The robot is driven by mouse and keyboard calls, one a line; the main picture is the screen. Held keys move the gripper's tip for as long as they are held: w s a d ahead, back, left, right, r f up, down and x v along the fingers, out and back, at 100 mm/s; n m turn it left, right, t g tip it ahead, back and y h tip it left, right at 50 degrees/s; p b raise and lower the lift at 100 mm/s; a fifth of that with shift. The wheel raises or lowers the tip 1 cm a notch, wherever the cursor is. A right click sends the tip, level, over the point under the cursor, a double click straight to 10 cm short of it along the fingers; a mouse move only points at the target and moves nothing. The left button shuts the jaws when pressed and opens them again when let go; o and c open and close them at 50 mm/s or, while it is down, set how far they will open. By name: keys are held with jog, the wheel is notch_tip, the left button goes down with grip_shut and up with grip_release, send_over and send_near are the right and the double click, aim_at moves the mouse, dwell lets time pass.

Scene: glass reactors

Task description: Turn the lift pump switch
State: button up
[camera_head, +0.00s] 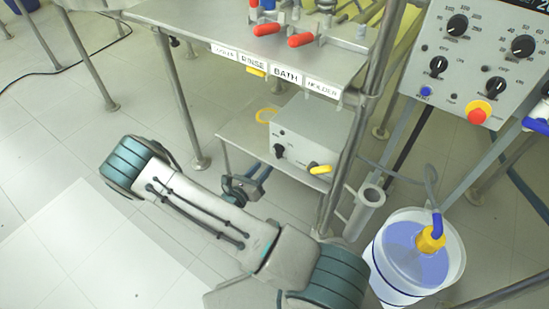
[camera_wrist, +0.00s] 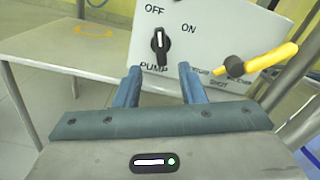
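The lift pump switch is a black knob (camera_wrist: 160,46) on the front of a pale grey box (camera_wrist: 226,30). Its white mark points up toward the OFF label; ON is to the right, and PUMP is printed below. In the head view the knob (camera_head: 278,151) is at the left of the box's front (camera_head: 312,131). My gripper (camera_wrist: 158,72) is open and empty, its two blue-grey fingers spread. The fingertips point toward the knob, apart from it, and appear just below it in the wrist view. In the head view my gripper (camera_head: 262,178) is at the lower left of the box.
A yellow-handled valve (camera_wrist: 262,60) juts from the box to the right of the knob. The box stands on a lower metal shelf (camera_head: 236,140) with a yellow ring (camera_head: 266,115). A rack post (camera_head: 350,175) and a white bucket (camera_head: 455,265) are to the right.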

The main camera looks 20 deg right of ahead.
aim_at(275, 153)
jog(key=b+x, duration=0.2)
jog(key=x, duration=0.5)
jog(key=shift+w+d, duration=0.15)
jog(key=shift+d, duration=0.1)
grip_shut()
